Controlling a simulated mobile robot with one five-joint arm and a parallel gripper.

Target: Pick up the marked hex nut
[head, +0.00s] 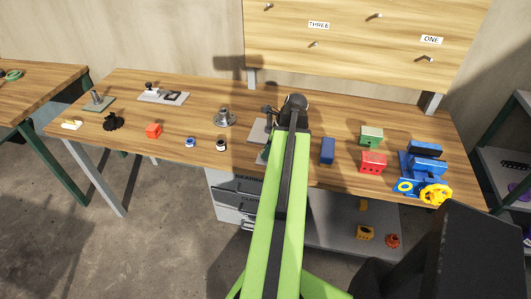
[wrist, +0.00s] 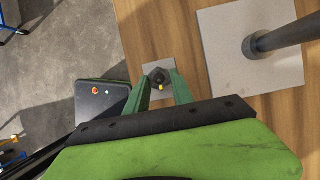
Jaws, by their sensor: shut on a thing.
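The marked hex nut (wrist: 158,75) is a small dark nut with a yellow mark on it, seen in the wrist view. It sits between the tips of the two green fingers of my gripper (wrist: 160,82), which is shut on it. A small grey square plate (wrist: 153,64) shows just beyond the nut and fingertips. I cannot tell whether the nut still touches the plate. In the head view my green arm hides the nut and the fingers.
A grey plate with an upright post (wrist: 224,60) stands close to the right in the wrist view. On the workbench (head: 190,110), a blue block (head: 327,150), a red block (head: 373,162) and a blue vise (head: 424,165) stand to the right. An orange block (head: 153,130) is left.

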